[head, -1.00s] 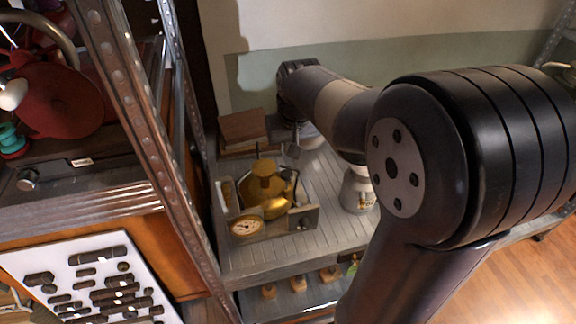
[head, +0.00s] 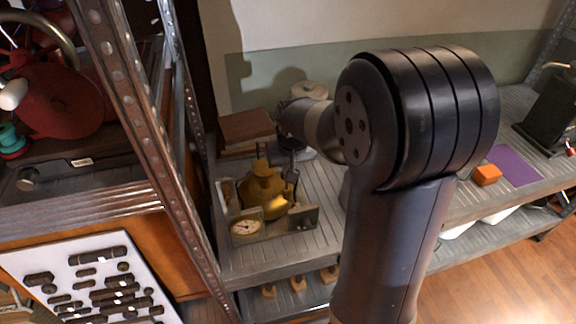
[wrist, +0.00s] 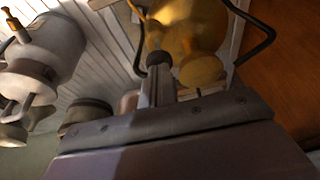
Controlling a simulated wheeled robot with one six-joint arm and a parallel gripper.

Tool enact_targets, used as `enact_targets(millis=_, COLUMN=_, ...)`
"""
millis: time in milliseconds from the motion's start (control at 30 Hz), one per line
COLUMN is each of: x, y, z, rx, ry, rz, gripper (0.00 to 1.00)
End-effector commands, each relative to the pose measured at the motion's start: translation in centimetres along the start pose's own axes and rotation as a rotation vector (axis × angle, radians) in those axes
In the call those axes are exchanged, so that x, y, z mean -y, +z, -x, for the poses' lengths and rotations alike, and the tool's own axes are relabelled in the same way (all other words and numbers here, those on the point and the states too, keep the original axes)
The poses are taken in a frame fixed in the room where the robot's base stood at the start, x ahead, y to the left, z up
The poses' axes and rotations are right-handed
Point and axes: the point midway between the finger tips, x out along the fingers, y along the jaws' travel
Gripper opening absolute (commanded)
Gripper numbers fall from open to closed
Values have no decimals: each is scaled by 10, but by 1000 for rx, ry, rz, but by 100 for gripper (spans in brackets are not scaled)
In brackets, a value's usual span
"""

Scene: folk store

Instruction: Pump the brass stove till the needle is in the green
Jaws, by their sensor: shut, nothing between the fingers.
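The brass stove (head: 264,192) stands in a tray-like frame on the grey slatted shelf. A round pale gauge (head: 246,227) faces front at its lower left; its needle is too small to read. In the wrist view the brass body (wrist: 195,30) fills the upper middle, with dark wire supports on both sides. My gripper (wrist: 159,75) is shut and empty, its fingers pointing at the stove. A small dark knob on a brass stem shows just beyond the fingertips; I cannot tell whether they touch. In the head view my arm reaches down behind the stove, and the fingertips are not clear.
A brown box (head: 246,126) sits behind the stove. Pale metal vessels (wrist: 45,50) stand near the gripper in the wrist view. A metal upright (head: 150,150) rises left of the stove. An orange block (head: 487,174) and a purple sheet (head: 515,165) lie on the right shelf.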

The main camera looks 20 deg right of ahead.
Motion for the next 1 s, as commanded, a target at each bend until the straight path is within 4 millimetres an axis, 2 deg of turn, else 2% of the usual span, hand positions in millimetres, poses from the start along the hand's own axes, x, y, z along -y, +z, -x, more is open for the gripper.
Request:
enact_targets(millis=333, x=0, y=17, z=-43, rx=14, ry=0, rz=0, gripper=0)
enact_targets(millis=667, x=0, y=19, z=-46, rx=17, ry=-1, rz=-1, gripper=0)
enact_targets(millis=1000, x=0, y=13, z=-40, rx=4, ry=0, rz=0, gripper=0)
